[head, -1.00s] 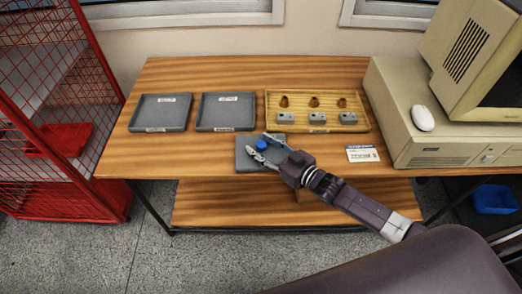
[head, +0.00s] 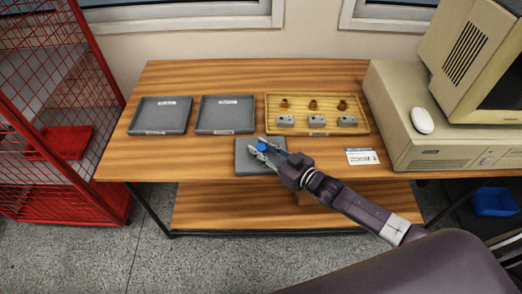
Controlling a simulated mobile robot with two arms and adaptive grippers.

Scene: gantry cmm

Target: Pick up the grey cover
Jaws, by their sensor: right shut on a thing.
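The grey cover (head: 244,165) is a flat square with a blue knob (head: 262,147) on top, near the front edge of the wooden table. My right gripper (head: 257,148) reaches over it from the lower right. Its fingers are shut on the blue knob, one on each side. The cover looks flat on the tabletop, and I see no gap under it. The gripper hides part of its right side. My left gripper is not in view.
Two grey trays (head: 160,128) with labels lie on the left of the table (head: 200,78). Behind the cover is a yellow wooden tray (head: 299,105) with brass pieces and grey blocks. A label card (head: 362,156) and a beige computer (head: 398,120) are to the right.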

